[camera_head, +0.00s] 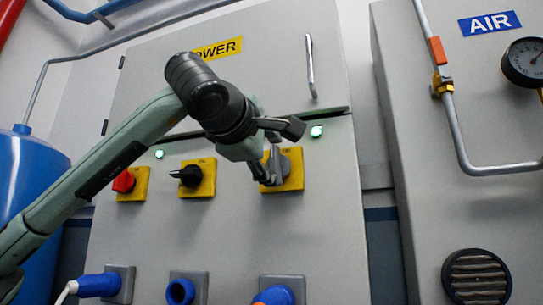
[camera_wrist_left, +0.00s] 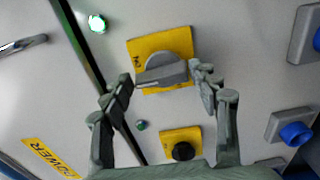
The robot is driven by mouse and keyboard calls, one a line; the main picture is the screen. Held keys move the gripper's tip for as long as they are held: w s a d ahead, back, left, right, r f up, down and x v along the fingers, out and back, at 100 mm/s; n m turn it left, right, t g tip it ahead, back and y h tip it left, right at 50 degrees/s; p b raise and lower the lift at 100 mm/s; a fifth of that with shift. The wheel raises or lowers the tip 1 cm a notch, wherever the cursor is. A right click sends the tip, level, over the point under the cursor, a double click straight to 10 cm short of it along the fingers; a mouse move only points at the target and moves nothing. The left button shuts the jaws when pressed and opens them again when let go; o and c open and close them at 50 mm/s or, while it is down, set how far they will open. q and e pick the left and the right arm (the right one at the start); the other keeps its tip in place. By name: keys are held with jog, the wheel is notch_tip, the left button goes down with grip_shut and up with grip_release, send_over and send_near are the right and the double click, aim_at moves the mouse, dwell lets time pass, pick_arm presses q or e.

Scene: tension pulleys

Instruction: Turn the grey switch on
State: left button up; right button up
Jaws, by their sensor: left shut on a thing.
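The grey switch (camera_head: 284,162) sits on a yellow plate (camera_head: 295,182) on the front of the grey power cabinet. My left gripper (camera_head: 269,165) is at this switch and partly covers it in the head view. In the left wrist view, my left gripper (camera_wrist_left: 162,74) is shut on the grey switch (camera_wrist_left: 163,70), one finger at each end of its handle. The handle lies about level there, one end beside the "ON" mark on the yellow plate (camera_wrist_left: 160,43). In the head view the handle looks about upright. My right gripper is not in view.
A black switch (camera_head: 190,176) and a red switch (camera_head: 124,182) sit to the left. Green lamps (camera_head: 316,131) (camera_head: 159,153) glow above the switches. Blue plugs (camera_head: 180,291) and sockets line the bottom. A door handle (camera_head: 310,66) sticks out above. The air cabinet (camera_head: 430,200) with pipes stands right.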

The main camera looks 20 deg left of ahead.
pick_arm(q)
jog(key=o, duration=1.2)
jog(key=shift+c, duration=0.2)
jog(key=s, duration=1.2)
jog(key=shift+a, duration=0.2)
